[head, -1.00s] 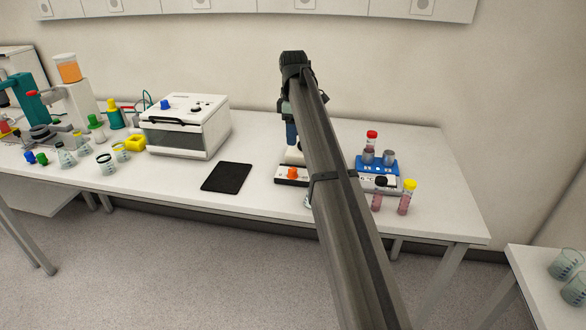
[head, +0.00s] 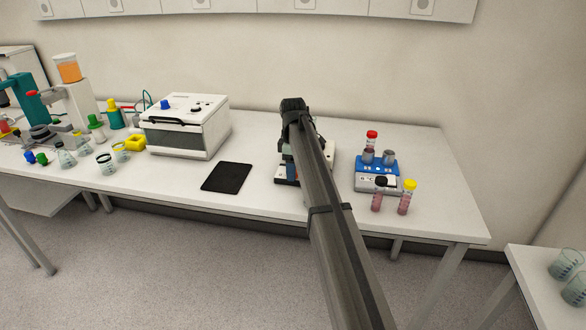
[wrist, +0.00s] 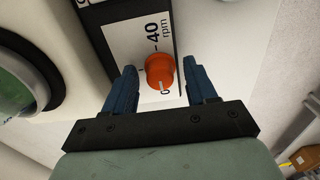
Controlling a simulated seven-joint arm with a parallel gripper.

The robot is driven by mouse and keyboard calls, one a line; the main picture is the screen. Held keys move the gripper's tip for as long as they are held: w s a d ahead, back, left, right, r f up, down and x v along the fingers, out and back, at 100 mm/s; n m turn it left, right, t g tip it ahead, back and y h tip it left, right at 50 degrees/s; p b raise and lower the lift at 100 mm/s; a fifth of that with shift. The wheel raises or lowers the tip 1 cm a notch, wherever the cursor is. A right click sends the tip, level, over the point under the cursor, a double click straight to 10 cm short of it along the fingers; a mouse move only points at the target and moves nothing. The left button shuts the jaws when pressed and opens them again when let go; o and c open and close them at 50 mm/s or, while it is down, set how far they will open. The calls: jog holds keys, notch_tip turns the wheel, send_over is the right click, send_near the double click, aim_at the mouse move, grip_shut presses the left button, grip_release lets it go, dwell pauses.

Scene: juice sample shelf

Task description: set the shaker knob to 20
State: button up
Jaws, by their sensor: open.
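The shaker's orange knob (wrist: 161,72) sits on a white scale panel (wrist: 125,45) with "40", "rpm" and "0" printed on it. A short white mark on the knob lies on its lower side, close to the "0". My gripper (wrist: 157,82) is open, with one blue finger on each side of the knob. I cannot tell whether either finger touches it. In the head view my gripper is largely hidden behind my arm. Only part of the shaker (head: 281,177) shows there, and its knob is hidden.
A black mat (head: 227,177) lies to the left, then a white box-shaped machine (head: 186,125). In the wrist view a round green thing (wrist: 15,85) is at the left.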

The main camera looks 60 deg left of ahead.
jog(key=shift+f, duration=0.1)
jog(key=shift+c, duration=0.3)
jog(key=c, duration=1)
jog(key=m, duration=0.4)
jog(key=shift+m, duration=0.3)
jog(key=m, duration=0.9)
jog(key=shift+s, duration=0.1)
jog(key=shift+m, duration=2.1)
